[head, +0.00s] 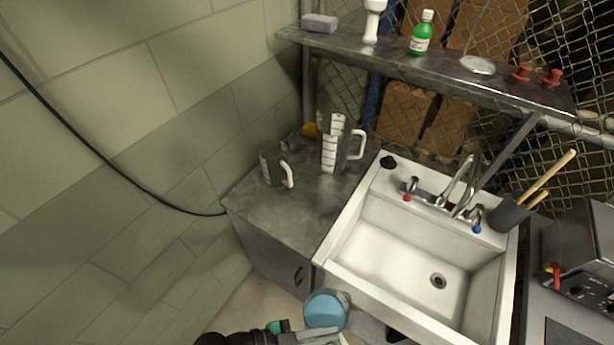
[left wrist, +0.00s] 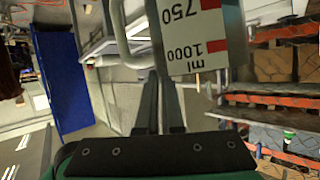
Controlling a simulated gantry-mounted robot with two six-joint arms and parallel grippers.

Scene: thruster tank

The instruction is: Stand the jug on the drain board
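My left gripper (head: 325,338) is at the bottom edge of the head view, in front of the cabinet. In the left wrist view its fingers (left wrist: 160,100) are close together against a jug (left wrist: 195,40) with a white scale marked 750 and 1000 ml; they look shut on its pale handle (left wrist: 122,35). A grey drain board (head: 290,215) lies left of the sink. My right gripper is not in view.
The white sink (head: 400,265) with taps adjoins the board. A round blue-topped thing (head: 325,310) is by my left gripper; I cannot tell what it is. A shelf (head: 440,70) with a green bottle (head: 421,35) hangs above. The board's front half is clear.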

